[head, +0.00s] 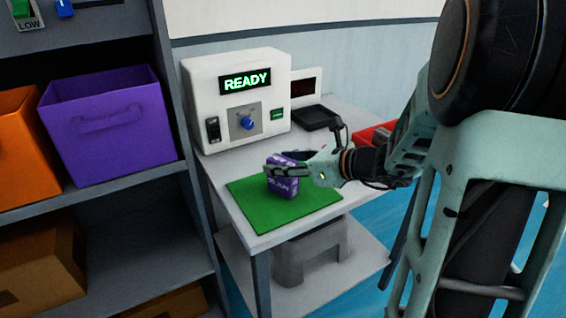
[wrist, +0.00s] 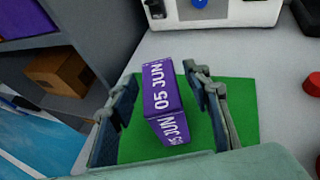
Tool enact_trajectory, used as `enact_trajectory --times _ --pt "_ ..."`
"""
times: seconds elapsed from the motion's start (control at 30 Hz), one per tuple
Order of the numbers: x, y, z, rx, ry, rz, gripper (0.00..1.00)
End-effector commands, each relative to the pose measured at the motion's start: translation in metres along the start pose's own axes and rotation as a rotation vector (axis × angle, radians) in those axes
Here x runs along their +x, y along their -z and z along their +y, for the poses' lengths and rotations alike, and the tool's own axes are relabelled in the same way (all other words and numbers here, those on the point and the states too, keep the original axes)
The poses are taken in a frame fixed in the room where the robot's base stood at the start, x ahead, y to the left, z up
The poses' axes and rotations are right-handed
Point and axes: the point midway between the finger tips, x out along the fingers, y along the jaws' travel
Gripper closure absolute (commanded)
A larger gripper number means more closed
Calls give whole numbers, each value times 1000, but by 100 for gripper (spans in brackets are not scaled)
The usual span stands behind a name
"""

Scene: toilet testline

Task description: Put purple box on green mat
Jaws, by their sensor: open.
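The small purple box (head: 283,178) with white lettering stands on the green mat (head: 249,214), which lies on the grey table. In the wrist view the purple box (wrist: 163,103) shows "05 JUN" and sits over the green mat (wrist: 241,112), slightly turned. My gripper (head: 285,170) reaches in from the right at the box. In the wrist view its two fingers (wrist: 160,105) are apart, one on each side of the box, with a visible gap on the right side. The gripper is open. One finger partly hides the box in the head view.
A white machine (head: 237,100) reading "READY" stands behind the mat. A black tray (head: 312,117) and a red bin (head: 373,135) are at the table's back right. A shelf on the left holds a large purple bin (head: 108,125) and an orange bin (head: 22,145).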

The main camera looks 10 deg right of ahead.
Motion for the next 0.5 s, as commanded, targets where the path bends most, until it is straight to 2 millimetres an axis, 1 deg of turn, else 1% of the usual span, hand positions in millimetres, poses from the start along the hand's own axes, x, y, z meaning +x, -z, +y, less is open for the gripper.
enact_trajectory --times 0.07,0.17,0.5 --pt "-2 -5 0 -1 0 0 56" --pt "-16 -4 -2 -2 5 1 56" --pt "-89 -5 -1 1 5 0 56"
